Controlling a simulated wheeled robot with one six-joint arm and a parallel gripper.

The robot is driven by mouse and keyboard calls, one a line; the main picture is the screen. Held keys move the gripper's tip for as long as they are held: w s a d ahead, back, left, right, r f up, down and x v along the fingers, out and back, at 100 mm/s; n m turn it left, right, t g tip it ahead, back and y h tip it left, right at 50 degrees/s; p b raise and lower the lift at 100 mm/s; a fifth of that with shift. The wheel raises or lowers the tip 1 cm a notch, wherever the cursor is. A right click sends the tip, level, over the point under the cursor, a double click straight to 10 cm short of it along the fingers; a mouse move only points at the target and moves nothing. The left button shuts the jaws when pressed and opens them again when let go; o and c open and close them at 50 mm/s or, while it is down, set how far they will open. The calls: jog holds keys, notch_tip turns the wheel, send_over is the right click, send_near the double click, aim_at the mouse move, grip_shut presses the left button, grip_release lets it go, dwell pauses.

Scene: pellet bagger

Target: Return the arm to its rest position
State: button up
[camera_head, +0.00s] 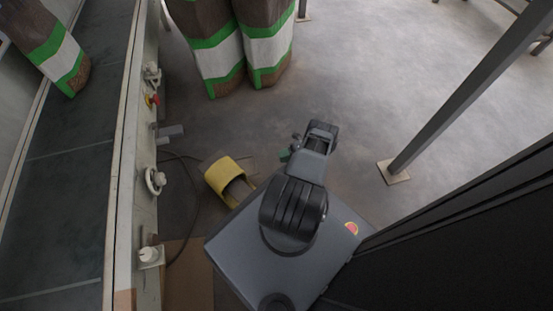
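My one arm is dark grey and stands on the grey top of my base in the middle of the head view. It is folded short and reaches up the picture. Its far, dark end (322,130) is over the floor, past the edge of my base. I cannot make out two fingers there, so whether my gripper is open or shut does not show. A small green piece (284,155) shows just left of the arm; I cannot tell what it is or whether it touches the arm.
A yellow pedal-like housing (230,177) lies on the floor left of my base. A machine side with knobs (153,180) runs along the left, beside a dark belt (60,180). Striped sacks (266,50) stand at the back. A post (450,105) rises at right.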

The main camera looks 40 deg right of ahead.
jog(key=shift+s+d+r, duration=0.1)
jog(key=shift+s+d, duration=0.05)
jog(key=shift+d, duration=0.05)
dwell(0.6)
